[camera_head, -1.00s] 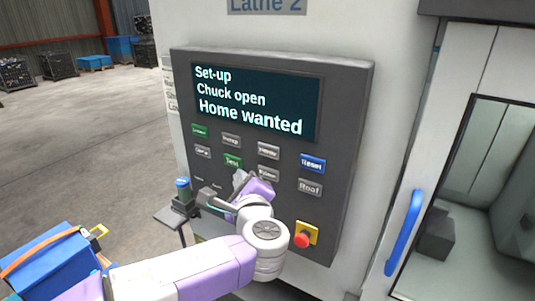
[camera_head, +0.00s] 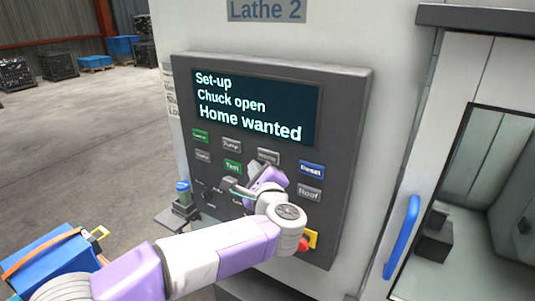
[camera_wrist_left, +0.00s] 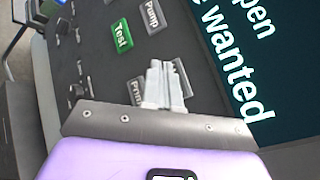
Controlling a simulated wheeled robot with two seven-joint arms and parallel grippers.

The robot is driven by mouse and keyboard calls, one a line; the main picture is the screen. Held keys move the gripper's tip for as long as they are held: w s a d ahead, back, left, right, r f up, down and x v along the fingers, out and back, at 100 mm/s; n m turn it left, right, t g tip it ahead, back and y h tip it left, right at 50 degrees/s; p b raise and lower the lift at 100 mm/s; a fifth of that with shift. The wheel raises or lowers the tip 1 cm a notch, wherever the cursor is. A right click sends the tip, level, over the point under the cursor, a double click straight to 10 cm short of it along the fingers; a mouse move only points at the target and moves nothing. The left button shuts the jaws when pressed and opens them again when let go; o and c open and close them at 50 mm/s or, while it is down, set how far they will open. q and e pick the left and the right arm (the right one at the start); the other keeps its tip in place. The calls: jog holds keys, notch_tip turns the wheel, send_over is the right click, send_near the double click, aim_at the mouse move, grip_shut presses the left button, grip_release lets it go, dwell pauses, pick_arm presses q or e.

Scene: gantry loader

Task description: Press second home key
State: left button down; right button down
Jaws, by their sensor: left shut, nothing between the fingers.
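The control panel (camera_head: 345,130) of the lathe has a dark screen (camera_head: 255,108) reading "Set-up, Chuck open, Home wanted". No key label reads clearly as Home. My left gripper (camera_head: 259,167) is shut and empty at the panel, beside the third key of the top row (camera_head: 268,157), whose label is too blurred to read. In the left wrist view, its closed fingertips (camera_wrist_left: 163,78) lie between the screen and a grey key (camera_wrist_left: 136,90) starting "Pr", covering most of the key behind. Contact cannot be told. The right gripper is not in view.
Green Test key (camera_head: 233,167), grey Pump key (camera_head: 231,145), blue Reset key (camera_head: 311,170) and Roof key (camera_head: 309,192) surround the gripper. A red stop button (camera_head: 304,244) is partly behind my wrist. A blue door handle (camera_head: 402,237) stands at right.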

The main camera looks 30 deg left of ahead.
aim_at(261, 155)
pick_arm(q)
jog(key=shift+w, duration=1.3)
jog(key=shift+w+d, duration=0.1)
dwell(1.0)
jog(key=shift+w, duration=0.35)
jog(key=shift+w, duration=0.35)
dwell(0.6)
jog(key=shift+s, duration=0.1)
jog(key=shift+s+b, duration=0.4)
jog(key=shift+s, duration=0.3)
jog(key=shift+s+a+b, duration=0.2)
jog(key=shift+s+b, duration=0.75)
jog(key=shift+s, duration=1.55)
